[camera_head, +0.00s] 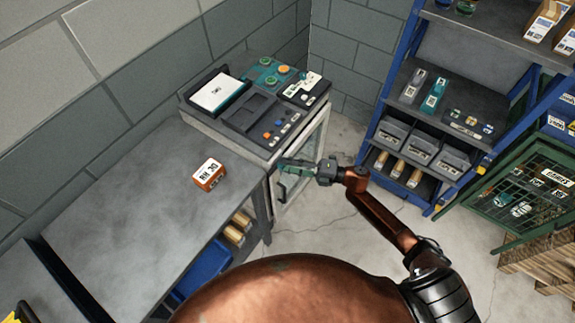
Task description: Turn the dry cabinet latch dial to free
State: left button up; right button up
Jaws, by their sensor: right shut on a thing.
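The dry cabinet (314,140) stands at the back against the wall, with a pale-framed glass door on its front. My right gripper (290,165) is at the near edge of this door, its fingers closed. It is shut on the latch dial, which the fingers hide, so I cannot read which way the dial is turned. The door looks closed. My left gripper is not in view.
Trays and small parts lie on the cabinet top (235,110). A grey bench (120,215) to its left bears an orange labelled box (208,174). A blue shelf rack (390,75) and a green mesh cage (530,195) stand right. Concrete floor (350,240) between is clear.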

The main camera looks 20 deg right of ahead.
dwell(0.5)
jog(key=o, duration=0.9)
jog(key=shift+o, duration=0.2)
jog(key=v, duration=1.2)
jog(key=shift+w+d+f, duration=0.1)
jog(key=shift+f, duration=0.05)
